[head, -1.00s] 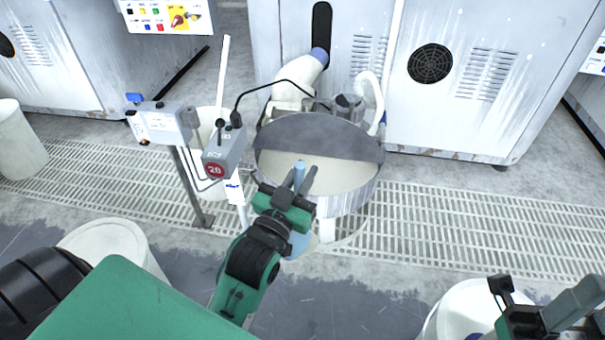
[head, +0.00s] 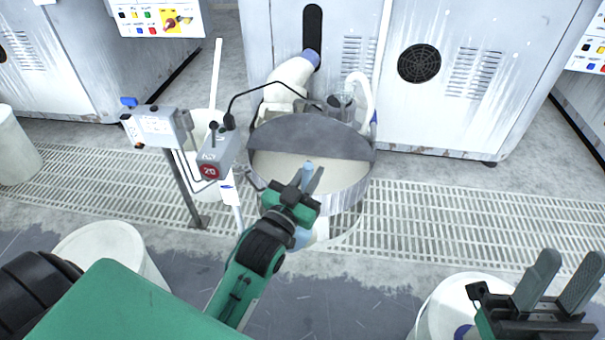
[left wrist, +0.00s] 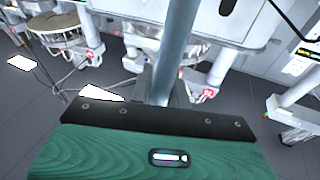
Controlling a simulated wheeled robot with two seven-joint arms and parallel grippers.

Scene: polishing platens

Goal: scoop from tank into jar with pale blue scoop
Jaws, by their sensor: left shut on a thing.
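The tank (head: 345,197) is a round metal tub with a grey half lid (head: 310,136) over its far side and pale, milky liquid (head: 275,167) in its open near half. My left gripper (head: 307,182) is over the tank's near rim, shut on the pale blue scoop. The scoop's upright handle (head: 308,166) shows between the fingers, and also in the left wrist view (left wrist: 177,45). My right gripper (head: 560,272) is open and empty at the lower right.
A grey control box with a red round label (head: 209,171) and a post-mounted box (head: 158,127) stand left of the tank. White bins (head: 110,245) (head: 455,295) stand at the lower left and lower right. Large cabinets (head: 450,110) line the back. Floor grating right of the tank is clear.

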